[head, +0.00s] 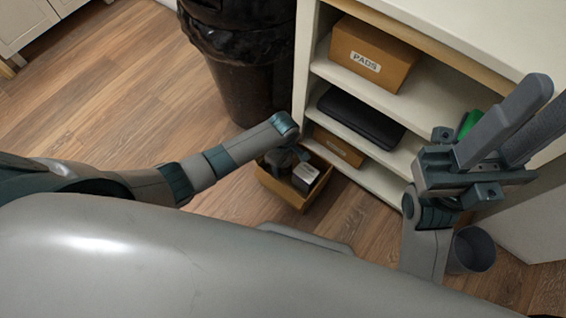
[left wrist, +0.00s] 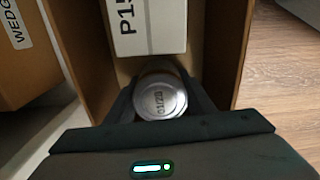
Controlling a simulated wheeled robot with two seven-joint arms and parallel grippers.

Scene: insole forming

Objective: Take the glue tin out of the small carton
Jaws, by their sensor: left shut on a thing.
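The small carton (head: 311,198) is an open brown box on the wooden floor in front of the shelf unit. In the left wrist view its walls (left wrist: 226,60) run along both sides. The glue tin (left wrist: 160,99) is a round metal tin with "01/28" on its top. My left gripper (left wrist: 160,100) is shut on the tin, one finger on each side, and the tin is between the carton walls. In the head view my left gripper (head: 285,155) reaches down into the carton and hides the tin. My right gripper (head: 490,145) is raised at the right; its jaw state is unclear.
A white box marked "P15" (left wrist: 148,25) lies in the carton beside the tin; it also shows in the head view (head: 305,175). The shelf unit (head: 300,60) holds a PADS box (head: 370,52) and a black case (head: 360,117). A bin (head: 245,70) stands behind.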

